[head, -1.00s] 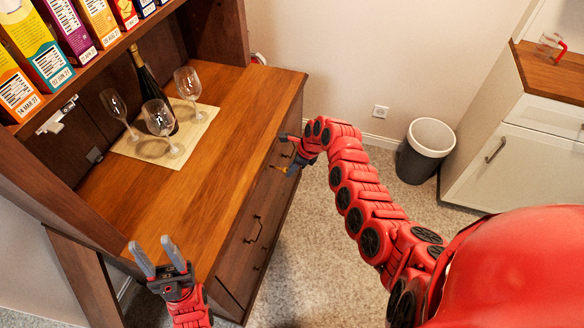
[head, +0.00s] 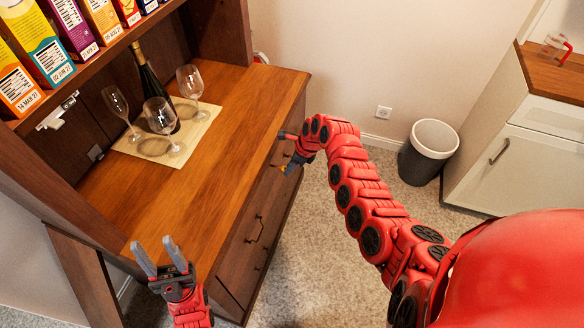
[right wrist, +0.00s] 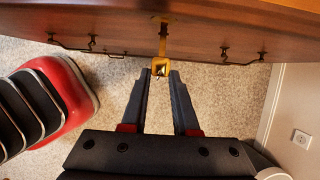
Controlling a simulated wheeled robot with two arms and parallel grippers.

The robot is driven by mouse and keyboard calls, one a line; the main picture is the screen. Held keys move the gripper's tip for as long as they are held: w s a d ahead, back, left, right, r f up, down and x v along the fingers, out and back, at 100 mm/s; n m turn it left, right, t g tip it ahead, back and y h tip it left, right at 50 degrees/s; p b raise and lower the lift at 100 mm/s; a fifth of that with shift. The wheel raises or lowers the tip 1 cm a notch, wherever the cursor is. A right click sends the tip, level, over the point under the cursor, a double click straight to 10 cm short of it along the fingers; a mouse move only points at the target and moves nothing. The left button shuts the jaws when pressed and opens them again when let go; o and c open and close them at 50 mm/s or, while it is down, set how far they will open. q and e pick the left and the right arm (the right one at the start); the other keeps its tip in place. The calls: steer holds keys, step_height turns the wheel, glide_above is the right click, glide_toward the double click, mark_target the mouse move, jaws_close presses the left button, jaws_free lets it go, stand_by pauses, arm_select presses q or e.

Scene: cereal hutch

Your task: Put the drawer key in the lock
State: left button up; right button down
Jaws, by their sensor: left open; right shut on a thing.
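The brass-yellow drawer key (right wrist: 161,67) is between the fingertips of my right gripper (right wrist: 166,73) in the right wrist view, with its ring end towards me. Its shaft runs towards the brass lock plate (right wrist: 162,19) on the wooden drawer front. The key's tip overlaps the drawer front in this view, and I cannot tell whether it is inside the lock. In the head view my right gripper (head: 289,163) is beside the drawer fronts, and the lock is hidden there. My left gripper (head: 159,252) is open and empty near the hutch's front left corner.
The hutch's wooden counter (head: 215,140) holds a mat with a bottle (head: 150,85) and several wine glasses. Cereal boxes (head: 40,50) stand on the shelf above. Dark handles (head: 256,229) stick out from the drawers. A waste bin (head: 428,150) stands by the wall.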

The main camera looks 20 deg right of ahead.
steer(key=shift+w+a+b, duration=0.3)
steer(key=shift+a+b, duration=0.15)
steer(key=shift+a, duration=0.05)
steer(key=shift+c, duration=1.4)
jaws_free()
steer(key=shift+r, duration=0.15)
steer(key=p+v, duration=0.2)
steer(key=p, duration=0.1)
steer(key=shift+s+r, duration=0.1)
steer(key=shift+r, duration=0.15)
steer(key=shift+p+v, duration=1.05)
steer(key=shift+v, duration=0.1)
steer(key=shift+d+f, duration=0.1)
steer(key=shift+d, duration=0.05)
